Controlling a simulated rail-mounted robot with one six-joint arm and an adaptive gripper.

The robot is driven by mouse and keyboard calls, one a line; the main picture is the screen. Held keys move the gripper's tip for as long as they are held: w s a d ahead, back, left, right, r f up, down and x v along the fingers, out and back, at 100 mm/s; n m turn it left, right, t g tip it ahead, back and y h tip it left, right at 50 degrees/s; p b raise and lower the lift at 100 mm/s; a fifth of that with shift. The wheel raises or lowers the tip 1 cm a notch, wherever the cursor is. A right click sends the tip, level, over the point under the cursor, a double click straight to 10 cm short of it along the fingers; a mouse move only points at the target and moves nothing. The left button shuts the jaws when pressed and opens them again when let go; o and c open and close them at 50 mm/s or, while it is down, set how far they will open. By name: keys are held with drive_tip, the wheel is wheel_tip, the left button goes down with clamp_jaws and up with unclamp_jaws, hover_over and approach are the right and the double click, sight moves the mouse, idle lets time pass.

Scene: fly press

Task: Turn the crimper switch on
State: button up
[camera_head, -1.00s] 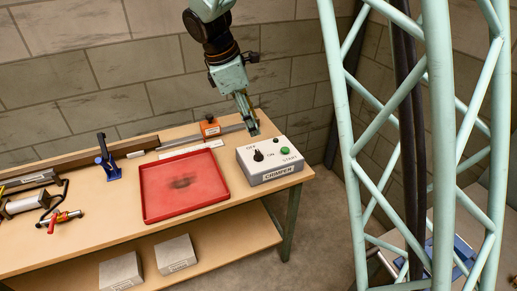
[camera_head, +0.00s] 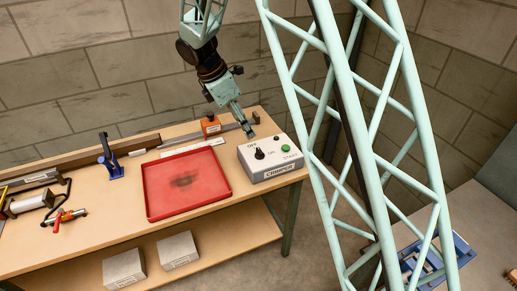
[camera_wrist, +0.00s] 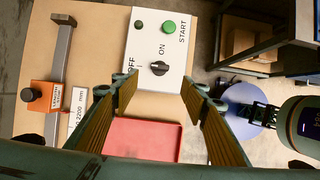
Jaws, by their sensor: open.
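The crimper box (camera_head: 278,167) is a white and grey box at the right end of the workbench. Its top has a black rotary switch (camera_head: 259,153) with OFF and ON labels, and a green START button (camera_head: 285,147). In the wrist view the switch (camera_wrist: 160,68) is elongated sideways, with its left end toward OFF; its exact setting is hard to tell. A small dark green round part (camera_wrist: 137,51) sits near OFF. My gripper (camera_head: 249,130) is above the back left of the box. In the wrist view my open, empty gripper (camera_wrist: 164,92) has its fingers either side of the switch, apart from it.
A red tray (camera_head: 187,205) lies left of the box. An orange block with a black knob (camera_head: 211,125) and a metal rail stand behind the tray. A blue clamp-like tool (camera_head: 111,166) is further left. The floor right of the bench is visible.

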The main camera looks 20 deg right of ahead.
sight(259, 150)
drive_tip(key=shift+f, duration=0.1)
drive_tip(key=shift+b+x, duration=0.65)
drive_tip(key=shift+x, duration=6.2)
drive_tip(key=shift+c, duration=0.3)
drive_tip(key=c, duration=0.8)
